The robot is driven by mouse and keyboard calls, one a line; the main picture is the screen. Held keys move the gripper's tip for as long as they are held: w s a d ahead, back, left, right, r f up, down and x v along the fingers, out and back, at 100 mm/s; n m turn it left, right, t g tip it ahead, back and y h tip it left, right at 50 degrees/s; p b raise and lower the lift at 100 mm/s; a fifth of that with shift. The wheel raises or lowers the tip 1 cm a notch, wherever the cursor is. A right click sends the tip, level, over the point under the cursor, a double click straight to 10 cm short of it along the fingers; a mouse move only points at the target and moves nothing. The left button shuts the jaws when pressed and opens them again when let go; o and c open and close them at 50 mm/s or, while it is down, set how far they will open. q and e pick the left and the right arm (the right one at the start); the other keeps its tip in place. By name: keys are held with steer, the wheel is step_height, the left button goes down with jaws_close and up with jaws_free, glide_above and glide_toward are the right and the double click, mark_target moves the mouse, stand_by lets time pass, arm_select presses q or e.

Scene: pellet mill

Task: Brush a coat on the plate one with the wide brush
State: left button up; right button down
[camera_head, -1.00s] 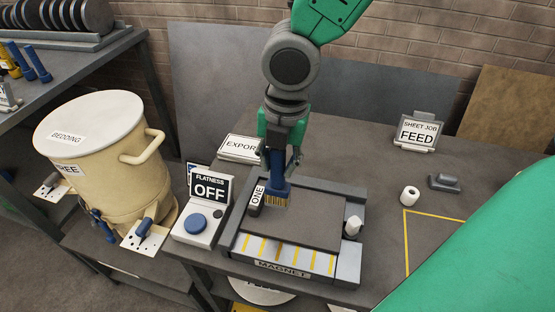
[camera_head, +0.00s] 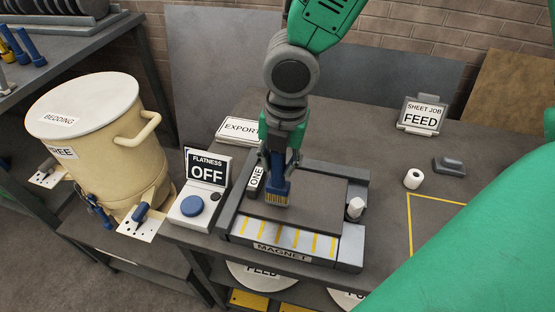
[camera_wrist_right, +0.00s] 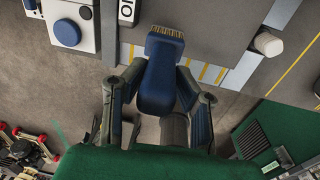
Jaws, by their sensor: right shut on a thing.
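Plate one (camera_head: 318,206) is a flat dark grey plate lying on the magnet bed (camera_head: 290,240), with a small ONE tag (camera_head: 256,178) at its left edge. My right gripper (camera_head: 277,165) is shut on the wide brush (camera_head: 276,190), which has a blue body and tan bristles. The bristles point down at the left part of the plate; I cannot tell whether they touch it. In the right wrist view the brush (camera_wrist_right: 160,80) sits between the two fingers of my right gripper (camera_wrist_right: 158,92), bristles at the top. My left gripper is not in view.
A FLATNESS OFF box with a blue button (camera_head: 192,206) stands left of the bed. A white-topped peg (camera_head: 355,207) stands at the plate's right edge. A white roll (camera_head: 413,178), a dark block (camera_head: 448,166) and a FEED sign (camera_head: 422,115) are farther right. A bedding drum (camera_head: 95,140) is at left.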

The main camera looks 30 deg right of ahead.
steer(key=shift+f+b, duration=0.65)
steer(key=shift+f, duration=0.55)
steer(key=s+d+p, duration=0.2)
steer(key=s+d, duration=0.4)
steer(key=d, duration=0.5)
steer(key=shift+s+d, duration=0.3)
steer(key=shift+s, duration=0.1)
stand_by(0.9)
stand_by(0.3)
steer(key=shift+w+a+p, duration=0.75)
steer(key=shift+w+a, duration=1.35)
steer(key=shift+w, duration=0.3)
steer(key=shift+w+a+p, duration=0.7)
steer(key=shift+w+a, duration=1.4)
steer(key=shift+w, duration=0.35)
